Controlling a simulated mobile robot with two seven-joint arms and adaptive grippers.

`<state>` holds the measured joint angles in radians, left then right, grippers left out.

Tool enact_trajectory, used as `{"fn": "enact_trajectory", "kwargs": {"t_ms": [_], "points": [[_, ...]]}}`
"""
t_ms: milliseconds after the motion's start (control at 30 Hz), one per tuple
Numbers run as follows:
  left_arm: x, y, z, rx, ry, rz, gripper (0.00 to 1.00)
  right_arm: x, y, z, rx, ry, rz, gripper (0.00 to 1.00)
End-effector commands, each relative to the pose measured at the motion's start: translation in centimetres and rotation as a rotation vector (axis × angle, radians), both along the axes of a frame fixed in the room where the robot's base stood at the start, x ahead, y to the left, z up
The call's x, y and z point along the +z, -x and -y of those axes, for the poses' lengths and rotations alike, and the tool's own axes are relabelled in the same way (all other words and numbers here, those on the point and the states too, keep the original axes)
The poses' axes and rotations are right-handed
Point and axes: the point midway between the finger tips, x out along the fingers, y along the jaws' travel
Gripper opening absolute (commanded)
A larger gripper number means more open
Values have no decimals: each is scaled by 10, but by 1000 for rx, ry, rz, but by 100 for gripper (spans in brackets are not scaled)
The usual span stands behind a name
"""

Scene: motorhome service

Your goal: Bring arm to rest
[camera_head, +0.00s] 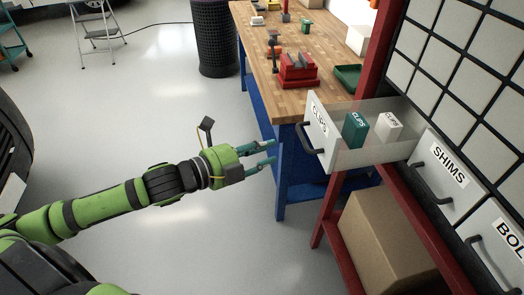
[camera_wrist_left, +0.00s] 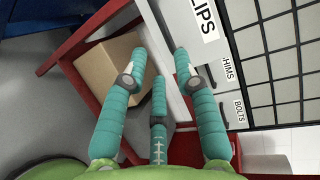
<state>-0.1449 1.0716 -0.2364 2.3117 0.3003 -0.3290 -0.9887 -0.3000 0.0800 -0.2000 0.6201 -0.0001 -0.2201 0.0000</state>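My left gripper (camera_head: 268,156) reaches in from the left in the head view, over the floor and just left of the pulled-out CLIPS drawer. Its teal fingers are spread apart with nothing between them. In the left wrist view the open fingers (camera_wrist_left: 160,78) also show empty, with the drawer front beyond them. The clear-sided CLIPS drawer (camera_head: 318,135) holds a green CLIPS box (camera_head: 355,130) and a white CLIPS box (camera_head: 388,127). The fingertips look apart from the drawer handle (camera_head: 308,139). My right gripper is in neither view.
The red rack (camera_head: 330,205) also has a closed SHIMS drawer (camera_head: 447,172) and a BOLTS drawer (camera_head: 500,240). A cardboard box (camera_head: 385,240) sits low in it. A wooden workbench (camera_head: 258,62) with a red vise (camera_head: 298,70) stands behind. Open floor (camera_head: 150,95) lies left of the bench.

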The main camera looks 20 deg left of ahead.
Motion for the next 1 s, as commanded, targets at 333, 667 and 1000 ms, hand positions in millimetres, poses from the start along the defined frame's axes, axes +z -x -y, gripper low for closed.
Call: {"fn": "enact_trajectory", "kwargs": {"t_ms": [333, 667, 1000], "points": [[-1, 0, 0, 1, 0, -1, 30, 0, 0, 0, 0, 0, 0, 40], [-110, -37, -80, 309, 192, -224, 30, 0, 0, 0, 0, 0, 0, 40], [-345, 32, -156, 823, 507, -650, 30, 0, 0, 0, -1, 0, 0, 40]]}}
